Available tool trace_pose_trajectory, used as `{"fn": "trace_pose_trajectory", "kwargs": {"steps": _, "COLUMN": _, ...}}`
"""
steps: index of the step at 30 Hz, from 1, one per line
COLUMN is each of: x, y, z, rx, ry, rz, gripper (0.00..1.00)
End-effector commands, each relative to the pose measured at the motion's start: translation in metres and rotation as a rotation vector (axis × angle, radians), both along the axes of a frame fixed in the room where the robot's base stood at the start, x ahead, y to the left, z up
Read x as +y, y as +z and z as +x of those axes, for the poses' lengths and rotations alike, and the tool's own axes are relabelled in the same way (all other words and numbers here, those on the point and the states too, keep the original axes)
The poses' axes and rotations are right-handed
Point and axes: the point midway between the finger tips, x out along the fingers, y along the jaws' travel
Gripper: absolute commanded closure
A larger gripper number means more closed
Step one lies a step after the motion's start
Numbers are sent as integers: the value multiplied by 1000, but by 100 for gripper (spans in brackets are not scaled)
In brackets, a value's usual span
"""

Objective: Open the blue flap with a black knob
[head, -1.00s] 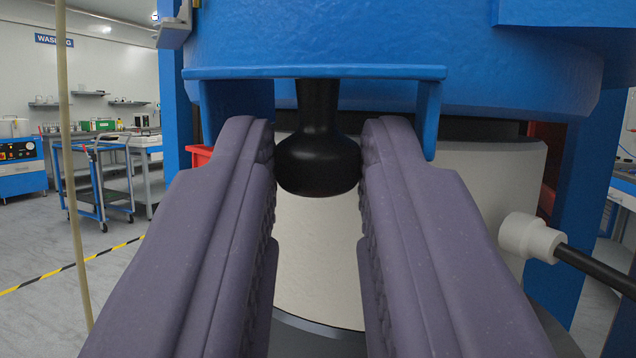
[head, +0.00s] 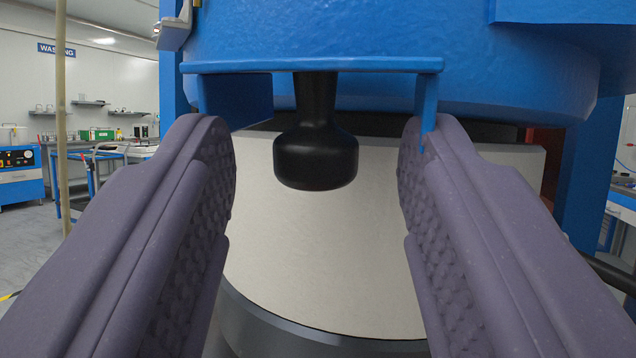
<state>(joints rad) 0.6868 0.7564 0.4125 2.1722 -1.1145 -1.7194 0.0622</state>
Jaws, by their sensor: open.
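The blue flap (head: 312,66) shows at the top centre as a thin horizontal plate with a side plate at each end, against a large blue housing. The black knob (head: 316,160) hangs down from its underside, narrow at the top and wide at the bottom. My gripper (head: 317,165) is open, with one finger on each side of the knob. A clear gap shows between the knob and each finger. The right fingertip overlaps the flap's right side plate in the picture; I cannot tell whether they touch.
A pale cylindrical body (head: 300,255) stands behind the knob and fingers, under the blue housing (head: 400,45). A blue post stands at right. A thin tan pole (head: 62,120) stands at left. Benches and a blue cart are farther back at left.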

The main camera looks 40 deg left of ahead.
Motion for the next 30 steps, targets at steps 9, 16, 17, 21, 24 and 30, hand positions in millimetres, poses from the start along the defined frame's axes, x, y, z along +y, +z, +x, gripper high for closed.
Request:
{"fn": "trace_pose_trajectory", "kwargs": {"steps": 9, "x": -26, "y": -21, "z": -27, "rx": 3, "ry": -4, "rz": 0, "gripper": 50}}
{"fn": "trace_pose_trajectory", "kwargs": {"steps": 16, "x": -44, "y": -37, "z": -48, "rx": 3, "ry": -1, "rz": 1, "gripper": 50}}
{"fn": "trace_pose_trajectory", "kwargs": {"steps": 17, "x": -45, "y": -37, "z": -49, "rx": 2, "ry": -1, "rz": 1, "gripper": 50}}
{"fn": "trace_pose_trajectory", "kwargs": {"steps": 21, "x": -46, "y": -39, "z": -51, "rx": 1, "ry": 0, "rz": 1, "gripper": 50}}
{"fn": "trace_pose_trajectory", "kwargs": {"steps": 24, "x": -46, "y": -39, "z": -51, "rx": 0, "ry": 0, "rz": 0, "gripper": 50}}
{"fn": "trace_pose_trajectory", "kwargs": {"steps": 30, "x": -46, "y": -39, "z": -50, "rx": 1, "ry": -1, "rz": 0, "gripper": 50}}
